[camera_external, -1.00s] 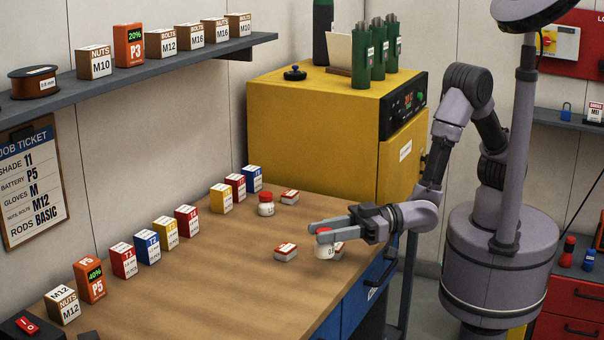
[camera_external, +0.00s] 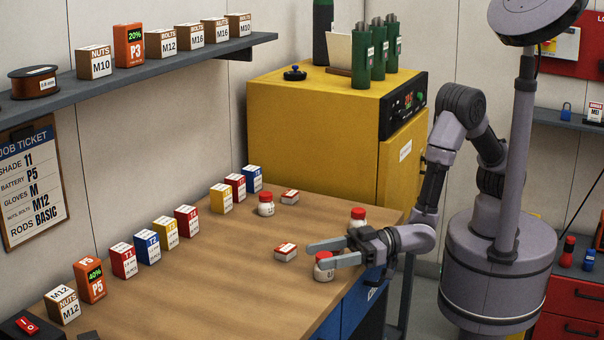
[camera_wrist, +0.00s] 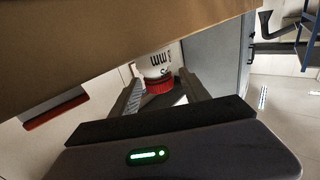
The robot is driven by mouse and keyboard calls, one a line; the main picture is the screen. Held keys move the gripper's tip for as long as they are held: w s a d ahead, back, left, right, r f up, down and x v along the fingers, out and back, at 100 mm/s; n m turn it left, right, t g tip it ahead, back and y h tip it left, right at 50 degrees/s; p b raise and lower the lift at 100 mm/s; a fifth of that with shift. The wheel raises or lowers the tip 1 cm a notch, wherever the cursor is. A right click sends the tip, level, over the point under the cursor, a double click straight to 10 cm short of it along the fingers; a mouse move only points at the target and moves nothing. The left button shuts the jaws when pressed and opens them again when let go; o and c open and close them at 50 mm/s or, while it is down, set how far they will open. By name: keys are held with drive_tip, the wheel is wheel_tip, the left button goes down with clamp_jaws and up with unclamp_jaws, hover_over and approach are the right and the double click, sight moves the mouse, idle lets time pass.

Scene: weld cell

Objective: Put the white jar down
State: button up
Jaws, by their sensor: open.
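A white jar (camera_external: 323,271) with a red lid is upright at the front edge of the bench (camera_external: 215,285) in the external view. My gripper (camera_external: 310,257) is at the jar, its fingers level and pointing left. In the wrist view the jar (camera_wrist: 154,65) is upside down in the picture, between the two spread fingers, with its red lid toward the palm. My gripper is open. Its fingers cover part of the jar in the external view, so the exact gap on each side cannot be told.
A second red-lidded jar (camera_external: 358,217) stands just behind my gripper, and another (camera_external: 265,205) stands farther back. A small red-and-white box (camera_external: 285,252) lies left of the fingertips. A row of coloured boxes (camera_external: 147,246) lines the wall side.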

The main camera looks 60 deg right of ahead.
drive_tip(key=shift+o, duration=0.5)
drive_tip(key=v, duration=0.7)
drive_tip(key=shift+s+d, duration=0.2)
wheel_tip(320, 180, up, 5)
drive_tip(key=s+d+g+h+p, duration=0.1)
drive_tip(key=d+h+p, duration=0.1)
drive_tip(key=p, duration=0.7)
drive_tip(key=g+h+p, duration=0.1)
drive_tip(key=g+p, duration=0.1)
drive_tip(key=p, duration=0.1)
approach(312, 280)
drive_tip(key=w+a+r, duration=0.2)
drive_tip(key=w+a, duration=0.1)
drive_tip(key=shift+r, duration=0.15)
drive_tip(key=x, duration=0.3)
drive_tip(key=b+x, duration=0.1)
drive_tip(key=x, duration=0.1)
drive_tip(key=shift+a+f, duration=0.3)
drive_tip(key=shift+f, duration=0.15)
